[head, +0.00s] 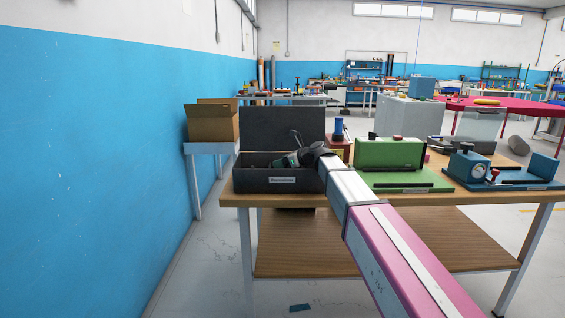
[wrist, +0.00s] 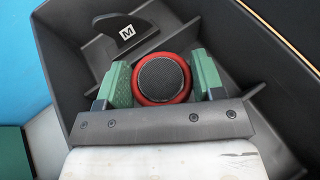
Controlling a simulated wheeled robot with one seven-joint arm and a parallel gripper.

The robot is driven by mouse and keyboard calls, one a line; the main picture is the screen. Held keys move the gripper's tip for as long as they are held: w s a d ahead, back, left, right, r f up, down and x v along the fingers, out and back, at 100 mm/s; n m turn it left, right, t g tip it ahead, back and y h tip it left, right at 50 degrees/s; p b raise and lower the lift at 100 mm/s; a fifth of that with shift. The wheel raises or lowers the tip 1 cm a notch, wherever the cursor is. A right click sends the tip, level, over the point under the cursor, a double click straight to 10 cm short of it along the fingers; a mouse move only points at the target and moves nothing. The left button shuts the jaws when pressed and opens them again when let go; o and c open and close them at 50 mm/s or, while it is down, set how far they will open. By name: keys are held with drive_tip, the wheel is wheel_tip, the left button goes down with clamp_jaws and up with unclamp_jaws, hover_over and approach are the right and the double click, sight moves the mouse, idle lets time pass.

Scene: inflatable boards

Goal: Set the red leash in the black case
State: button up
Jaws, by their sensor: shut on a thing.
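The black case (head: 278,181) stands open on the left end of the wooden table in the head view, its lid upright at the back. In the wrist view its inner walls and dividers (wrist: 82,58) surround my gripper. My gripper (wrist: 163,72) has green fingers, shut on a round red-rimmed thing with a dark textured face, which I take to be the red leash (wrist: 163,79). It is held inside the case outline; whether it touches the floor I cannot tell. In the head view my gripper (head: 291,160) is over the case opening, and the leash is hidden.
A black fin marked M (wrist: 124,32) lies in the case, beyond the left finger. Right of the case are a green machine (head: 390,153) and a blue device (head: 468,165). A cardboard box (head: 212,122) stands behind, left, near the blue wall.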

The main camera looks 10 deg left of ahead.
drive_tip(key=shift+f, duration=0.15)
drive_tip(key=o, duration=0.9)
drive_tip(key=shift+o, duration=0.2)
drive_tip(key=shift+r, duration=0.3)
drive_tip(key=v, duration=1.2)
drive_tip(key=shift+r, duration=0.45)
